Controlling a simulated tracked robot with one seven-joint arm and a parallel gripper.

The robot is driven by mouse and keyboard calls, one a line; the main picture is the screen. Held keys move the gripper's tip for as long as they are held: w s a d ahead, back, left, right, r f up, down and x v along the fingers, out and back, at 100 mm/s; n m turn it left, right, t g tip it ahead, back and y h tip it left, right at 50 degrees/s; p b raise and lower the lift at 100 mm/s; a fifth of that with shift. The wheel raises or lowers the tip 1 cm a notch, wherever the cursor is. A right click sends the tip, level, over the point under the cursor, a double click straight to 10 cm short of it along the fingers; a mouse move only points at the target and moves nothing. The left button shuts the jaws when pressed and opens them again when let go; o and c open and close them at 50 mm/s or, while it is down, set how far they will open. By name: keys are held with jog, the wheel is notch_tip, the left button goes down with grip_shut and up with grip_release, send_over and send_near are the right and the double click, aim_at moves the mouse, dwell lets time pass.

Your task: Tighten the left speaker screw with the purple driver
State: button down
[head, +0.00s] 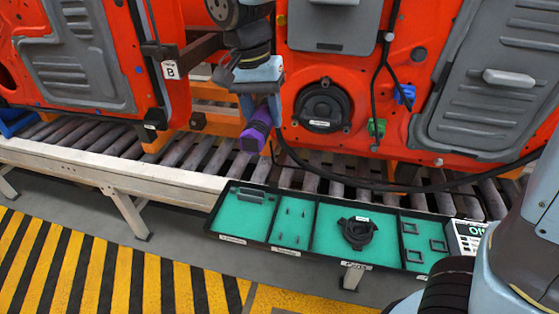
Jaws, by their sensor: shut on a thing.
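My gripper (262,88) is shut on the purple driver (257,130) and holds it in front of the gap between the two orange doors. The driver's body hangs below the fingers, tilted, with its thick end down and toward the camera. Its tip cannot be made out. A round black speaker (323,100) sits in the lower left part of the right door (405,65), to the right of my gripper and apart from it. The speaker's left screw is too small to tell from its rim.
A black tray (313,230) with green compartments stands at the front, holding small pins, a black round part (358,231) and square pieces (437,245). A roller conveyor (190,155) runs beneath the doors. A black cable (345,184) hangs below the speaker. Green (376,128) and blue (404,94) connectors are right of it.

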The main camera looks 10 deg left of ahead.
jog(key=shift+w, duration=0.1)
jog(key=d+f, duration=0.3)
jog(key=f, duration=0.9)
jog(key=shift+w+d+f, duration=0.1)
jog(key=shift+w+d, duration=0.05)
jog(key=shift+w, duration=1.1)
jog(key=shift+w+d+f, duration=0.1)
jog(key=shift+w+d, duration=0.05)
jog(key=shift+w, duration=1.05)
jog(key=shift+w+d+r, duration=0.1)
jog(key=shift+w+r, duration=0.05)
jog(key=shift+w, duration=0.8)
dwell(1.0)
jog(key=shift+s, duration=0.15)
dwell(0.5)
jog(key=s, duration=0.6)
jog(key=shift+s+a, duration=0.3)
jog(key=shift+s, duration=0.05)
dwell(0.4)
